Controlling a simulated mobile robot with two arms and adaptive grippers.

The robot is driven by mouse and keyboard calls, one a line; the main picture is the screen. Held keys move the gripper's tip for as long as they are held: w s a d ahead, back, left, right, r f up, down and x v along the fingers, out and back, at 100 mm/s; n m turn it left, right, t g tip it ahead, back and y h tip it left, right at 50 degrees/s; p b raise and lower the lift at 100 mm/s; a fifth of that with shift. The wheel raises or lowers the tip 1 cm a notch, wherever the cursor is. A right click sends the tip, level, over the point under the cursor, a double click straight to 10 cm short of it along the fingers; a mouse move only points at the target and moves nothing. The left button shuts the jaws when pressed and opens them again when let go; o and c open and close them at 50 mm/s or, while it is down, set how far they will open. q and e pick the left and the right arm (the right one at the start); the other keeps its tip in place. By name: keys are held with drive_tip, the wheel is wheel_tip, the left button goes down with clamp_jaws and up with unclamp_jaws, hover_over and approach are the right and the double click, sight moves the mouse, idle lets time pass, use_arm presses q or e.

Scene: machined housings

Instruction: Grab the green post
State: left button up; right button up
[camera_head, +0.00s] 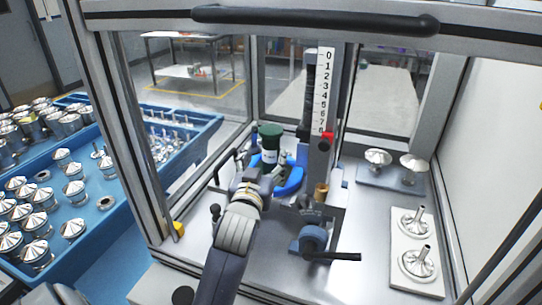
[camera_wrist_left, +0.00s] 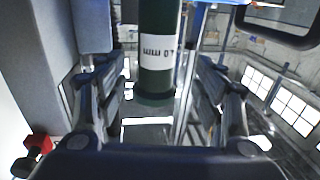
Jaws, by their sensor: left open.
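The green post (camera_head: 270,131) stands upright inside the enclosure, left of the white number scale, with a white label below its dark green top. In the left wrist view the post (camera_wrist_left: 158,88) hangs in the picture between the two fingers, its label reading upside down. My left gripper (camera_head: 264,172) reaches in from the front and is open. Its fingers (camera_wrist_left: 158,78) lie on either side of the post, with a visible gap on each side. The gripper hides the post's lower part in the head view. My right gripper is not in view.
A column with a number scale (camera_head: 324,90) stands close right of the post, and a black-handled crank (camera_head: 313,239) is in front. Metal parts sit on a white plate (camera_head: 406,284) at right. The enclosure's frame and bar (camera_head: 315,17) surround the space. Blue trays (camera_head: 98,215) lie outside, left.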

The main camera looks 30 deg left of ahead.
sight(269, 153)
use_arm(q)
drive_tip(key=shift+w+a, duration=0.2)
drive_tip(key=shift+w, duration=0.15)
drive_tip(key=shift+w+a+f, duration=0.1)
drive_tip(key=shift+w+f, duration=0.05)
drive_tip(key=shift+w, duration=0.15)
drive_tip(key=x, duration=0.1)
drive_tip(key=p+x, duration=0.1)
drive_tip(key=x, duration=0.1)
drive_tip(key=shift+w+f+p, duration=0.2)
drive_tip(key=shift+w+p, duration=0.1)
drive_tip(key=shift+w, duration=0.5)
drive_tip(key=shift+w+a+f, duration=0.1)
drive_tip(key=shift+w+a, duration=0.05)
drive_tip(key=shift+c, duration=0.9)
drive_tip(key=c, duration=0.5)
clamp_jaws()
drive_tip(key=shift+r, duration=0.2)
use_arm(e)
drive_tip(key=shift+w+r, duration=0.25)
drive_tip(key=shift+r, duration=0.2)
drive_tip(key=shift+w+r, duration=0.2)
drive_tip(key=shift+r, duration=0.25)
